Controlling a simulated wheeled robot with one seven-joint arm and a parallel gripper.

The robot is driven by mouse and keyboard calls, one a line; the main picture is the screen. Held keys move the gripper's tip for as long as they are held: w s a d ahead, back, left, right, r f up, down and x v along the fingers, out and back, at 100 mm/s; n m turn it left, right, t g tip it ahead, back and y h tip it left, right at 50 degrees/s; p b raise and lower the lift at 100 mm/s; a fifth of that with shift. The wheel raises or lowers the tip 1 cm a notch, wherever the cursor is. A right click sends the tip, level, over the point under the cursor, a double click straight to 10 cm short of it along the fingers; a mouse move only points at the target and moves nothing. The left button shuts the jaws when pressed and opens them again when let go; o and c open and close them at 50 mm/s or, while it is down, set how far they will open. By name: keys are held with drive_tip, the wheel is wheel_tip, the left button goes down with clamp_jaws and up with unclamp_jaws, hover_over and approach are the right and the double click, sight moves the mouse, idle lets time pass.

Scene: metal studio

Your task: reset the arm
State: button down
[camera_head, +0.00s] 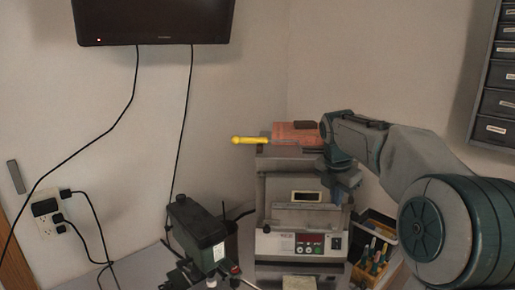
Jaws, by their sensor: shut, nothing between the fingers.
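My arm reaches in from the right of the head view, with its large round joint at the lower right and its forearm bent toward the middle. My gripper (338,195) is at the far end of the arm and points down in front of the right part of a grey benchtop machine (280,243). It is small and dark here; it looks shut, and I see nothing held in it. The arm's wrist hides part of the machine's top right.
A yellow-handled tool (250,140) and an orange-red block (296,132) lie on top of the machine. A dark green device (197,228) stands left of it. A tool box (375,252) is at its right. Wall drawers (497,100) hang upper right, a screen (152,20) upper left.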

drive_tip(key=s+a+f+m+b, duration=0.1)
drive_tip(key=s+f+m, duration=0.3)
drive_tip(key=s+m, duration=0.4)
drive_tip(key=s+a+f+m+y+b, duration=0.1)
drive_tip(key=s+a+f+m, duration=0.2)
drive_tip(key=s+f+m, duration=0.2)
drive_tip(key=s+a+f+m+t+b, duration=0.1)
drive_tip(key=s+f+m, duration=0.3)
drive_tip(key=s+m, duration=0.8)
drive_tip(key=s+a+b, duration=0.1)
drive_tip(key=s, duration=0.3)
drive_tip(key=shift+s+f+y, duration=0.3)
drive_tip(key=shift+f+y, duration=0.1)
drive_tip(key=shift+d, duration=0.1)
